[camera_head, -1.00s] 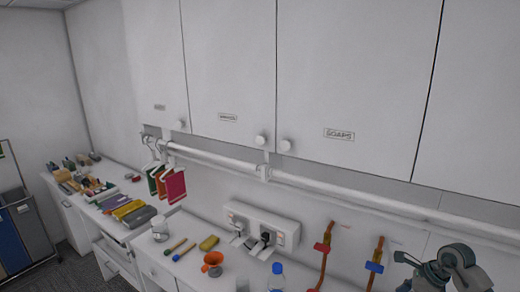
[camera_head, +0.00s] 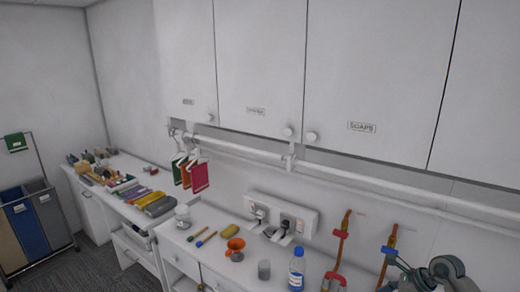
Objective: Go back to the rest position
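Part of my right arm with its gripper (camera_head: 408,279) shows at the bottom right corner, in front of the wall and the red and blue taps. It is cut off by the lower edge, and I cannot tell whether its fingers are open or shut. I see nothing held in it. My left gripper is out of view.
Cloths (camera_head: 199,178) hang from a rail under wall cabinets (camera_head: 375,70). A laundry cart (camera_head: 32,226) stands left on the carpet.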

